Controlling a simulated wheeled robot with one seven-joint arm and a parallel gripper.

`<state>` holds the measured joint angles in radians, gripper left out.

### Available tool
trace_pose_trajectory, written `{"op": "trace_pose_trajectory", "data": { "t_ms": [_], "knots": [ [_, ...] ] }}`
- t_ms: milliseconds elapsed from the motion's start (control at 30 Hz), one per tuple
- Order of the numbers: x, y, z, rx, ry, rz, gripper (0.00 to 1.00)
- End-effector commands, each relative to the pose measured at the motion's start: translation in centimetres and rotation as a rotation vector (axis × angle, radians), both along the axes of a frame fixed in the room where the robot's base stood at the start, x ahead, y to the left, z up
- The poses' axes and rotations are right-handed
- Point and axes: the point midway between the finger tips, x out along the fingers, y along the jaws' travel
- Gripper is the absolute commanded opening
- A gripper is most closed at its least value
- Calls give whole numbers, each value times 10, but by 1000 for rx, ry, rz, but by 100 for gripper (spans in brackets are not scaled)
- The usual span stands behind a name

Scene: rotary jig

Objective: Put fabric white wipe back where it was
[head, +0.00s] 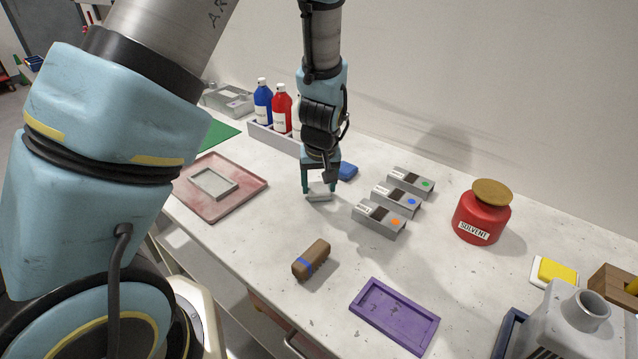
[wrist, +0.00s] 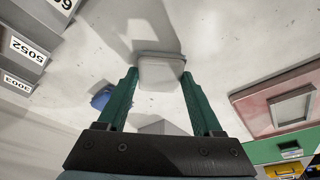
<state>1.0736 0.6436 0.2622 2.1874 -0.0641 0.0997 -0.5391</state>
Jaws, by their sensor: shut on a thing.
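The white wipe (head: 319,197) is a small pale folded pad at the middle of the white table. It also shows in the wrist view (wrist: 161,71) between the green fingertips. My gripper (head: 319,190) points down and is shut on the wipe, with a finger on either side; it also shows in the wrist view (wrist: 160,78). The wipe is at or just above the tabletop; I cannot tell whether it touches. A blue folded cloth (head: 347,171) lies just behind and right of the gripper, and it shows in the wrist view (wrist: 101,97).
Several grey boxes (head: 379,218) with coloured dots stand to the right, near the red solvent can (head: 481,215). A pinkish tray (head: 197,205) lies left, and bottles (head: 281,108) stand behind. A brown block (head: 311,260) and purple tray (head: 394,315) lie in front, with bare table between.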

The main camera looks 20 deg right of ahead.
Motion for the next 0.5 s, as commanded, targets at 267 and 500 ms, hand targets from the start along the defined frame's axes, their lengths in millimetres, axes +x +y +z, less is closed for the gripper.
{"op": "trace_pose_trajectory", "data": {
  "t_ms": [267, 500],
  "knots": [
    [0, 0, -3, 0, 0, 0, 85],
    [0, 0, -3, 0, 0, 0, 97]
  ]
}}
